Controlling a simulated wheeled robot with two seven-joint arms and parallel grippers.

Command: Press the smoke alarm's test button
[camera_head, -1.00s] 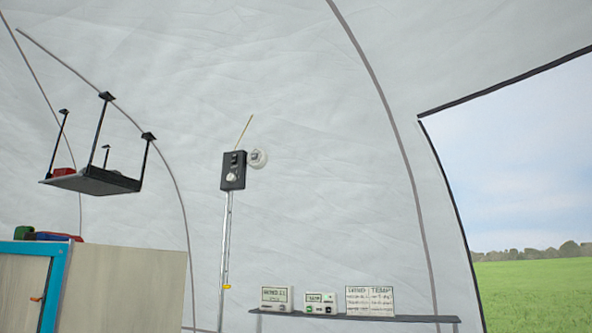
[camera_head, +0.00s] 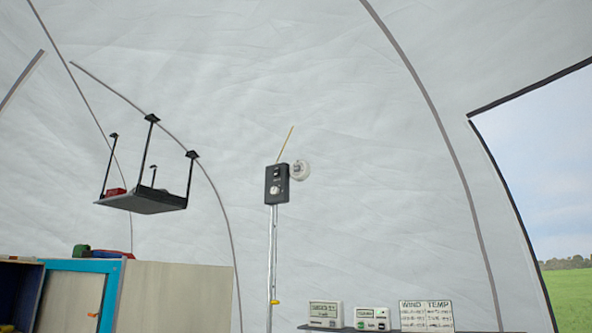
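A round white device (camera_head: 300,170), which looks like the smoke alarm, is on the tent wall near the middle of the head view. It sits just right of a black box (camera_head: 277,184) with a pale round knob, on top of a thin metal pole. The device is small in the picture, and I cannot make out a test button on it. Neither of my grippers shows in the view.
A dark hanging shelf (camera_head: 142,202) with a red item is at upper left. A blue-framed cabinet (camera_head: 100,266) stands at lower left. A low shelf (camera_head: 385,330) with small displays and a wind/temp board (camera_head: 426,316) is at the bottom. A doorway opens onto grass at right.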

